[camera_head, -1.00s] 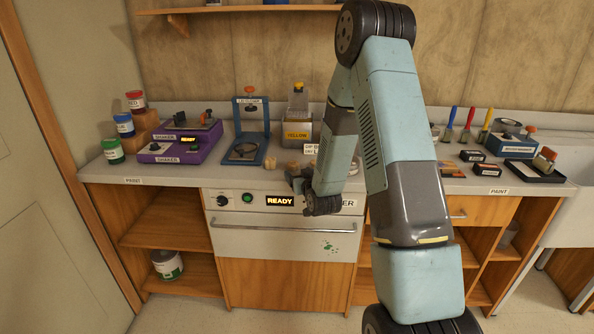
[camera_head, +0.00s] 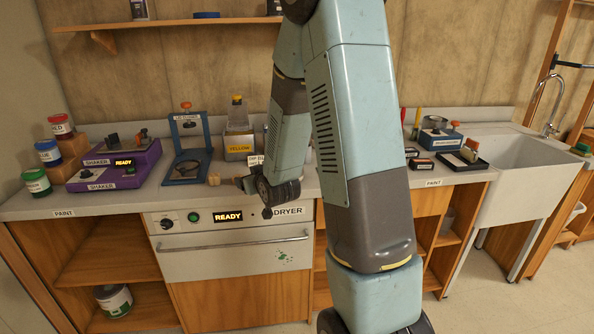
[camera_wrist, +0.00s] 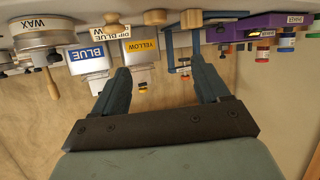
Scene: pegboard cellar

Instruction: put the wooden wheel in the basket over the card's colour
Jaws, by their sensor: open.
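My gripper (camera_wrist: 158,72) is open and empty in the wrist view, which shows the bench upside down. A small round wooden piece (camera_wrist: 155,17) lies on the bench beyond the fingers, apart from them, with another wooden piece (camera_wrist: 111,18) beside it. I cannot tell which is the wheel. In the head view a wooden piece (camera_head: 214,178) lies just left of my gripper. A white card (camera_wrist: 112,37) appears to read DIP BLUE. The yellow tank (camera_head: 238,147) stands behind; it also shows in the wrist view (camera_wrist: 139,47), beside the blue tank (camera_wrist: 90,56). The baskets are not clear.
A purple shaker (camera_head: 110,168) and paint jars (camera_head: 47,153) stand at left. A blue clamp stand (camera_head: 187,150) is left of the yellow tank. A wax pot (camera_wrist: 45,38) is beside the blue tank. The dryer (camera_head: 235,246) is below the bench. My arm hides the bench's middle.

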